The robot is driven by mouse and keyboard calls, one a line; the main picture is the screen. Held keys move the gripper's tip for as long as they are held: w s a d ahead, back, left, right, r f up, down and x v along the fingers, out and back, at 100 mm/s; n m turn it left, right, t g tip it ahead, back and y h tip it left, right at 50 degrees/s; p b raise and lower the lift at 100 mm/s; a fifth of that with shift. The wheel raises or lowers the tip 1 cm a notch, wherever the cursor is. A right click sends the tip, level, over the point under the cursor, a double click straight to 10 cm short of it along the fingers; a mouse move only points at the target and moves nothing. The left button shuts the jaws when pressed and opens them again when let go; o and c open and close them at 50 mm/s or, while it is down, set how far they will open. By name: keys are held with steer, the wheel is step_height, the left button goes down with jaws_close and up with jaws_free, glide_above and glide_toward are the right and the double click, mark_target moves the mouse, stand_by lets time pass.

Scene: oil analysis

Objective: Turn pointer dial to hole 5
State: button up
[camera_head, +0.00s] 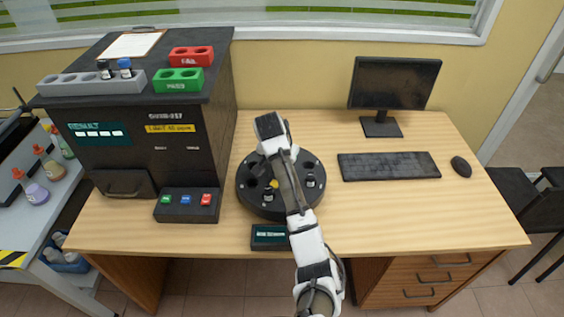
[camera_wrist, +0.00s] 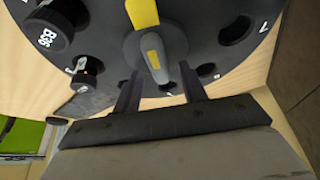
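The round black dial (camera_head: 246,197) lies flat on the wooden desk, partly covered by my arm. It has holes around its rim, and some hold dark-capped vials, one at the right (camera_head: 310,181). Its yellow pointer (camera_head: 274,183) shows just beside my arm. In the wrist view, the yellow pointer (camera_wrist: 142,12) runs up from the grey central knob (camera_wrist: 172,45). My gripper (camera_wrist: 160,88) is open, with its two dark fingers apart on either side of the knob's near end. Contact with the knob cannot be told. The hole numbers are mostly unreadable.
A black analyser (camera_head: 140,165) with a button box (camera_head: 188,205) stands left of the dial. A small sign (camera_head: 268,235) sits in front. A keyboard (camera_head: 388,166), monitor (camera_head: 394,85) and mouse (camera_head: 461,166) are at right. The desk's front right is clear.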

steer(key=p+v, duration=0.2)
steer(key=v, duration=0.6)
steer(key=shift+d+r, duration=0.1)
steer(key=shift+r, duration=0.2)
steer(key=v, duration=0.5)
steer(key=shift+s, duration=0.25)
